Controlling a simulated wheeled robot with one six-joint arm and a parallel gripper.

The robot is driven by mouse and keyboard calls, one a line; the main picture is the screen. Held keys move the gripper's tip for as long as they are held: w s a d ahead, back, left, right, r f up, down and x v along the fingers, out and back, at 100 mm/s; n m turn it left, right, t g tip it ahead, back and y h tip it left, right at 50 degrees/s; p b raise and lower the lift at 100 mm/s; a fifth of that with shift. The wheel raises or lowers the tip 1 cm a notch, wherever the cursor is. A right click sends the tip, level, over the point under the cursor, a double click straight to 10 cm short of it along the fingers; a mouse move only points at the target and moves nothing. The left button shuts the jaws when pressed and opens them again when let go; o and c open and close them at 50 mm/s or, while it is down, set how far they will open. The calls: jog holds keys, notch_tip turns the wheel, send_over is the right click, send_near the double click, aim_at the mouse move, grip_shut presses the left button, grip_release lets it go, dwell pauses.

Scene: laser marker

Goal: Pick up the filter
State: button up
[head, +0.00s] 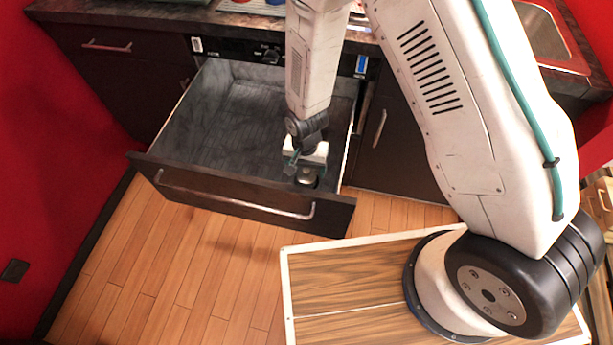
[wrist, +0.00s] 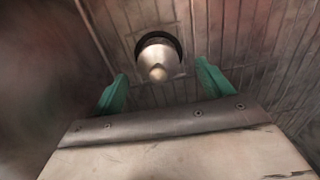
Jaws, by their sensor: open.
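The filter (wrist: 157,58) looks like a round silvery metal piece with a small knob in its middle and a dark rim. In the wrist view it lies on the ribbed drawer floor, just beyond my fingertips and roughly centred between them. In the head view a small metallic piece (head: 307,176) shows just below my gripper, near the drawer's front right corner. My gripper (wrist: 160,85) has two green fingers spread apart with nothing between them. It also shows in the head view (head: 300,165), reaching down into the drawer. The gap between fingers and filter is hard to judge.
The open drawer (head: 225,125) is grey inside and otherwise looks empty. Its dark front panel (head: 245,197) with a metal handle stands close to my gripper. Dark cabinets (head: 395,150) flank it, with a counter above. Wooden floor (head: 180,255) lies clear in front.

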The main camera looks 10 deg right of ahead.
aim_at(306, 171)
notch_tip(306, 171, down, 4)
jog(key=shift+s+f, duration=0.15)
jog(key=shift+f, duration=0.05)
jog(key=c, duration=1.1)
jog(key=shift+r, duration=0.15)
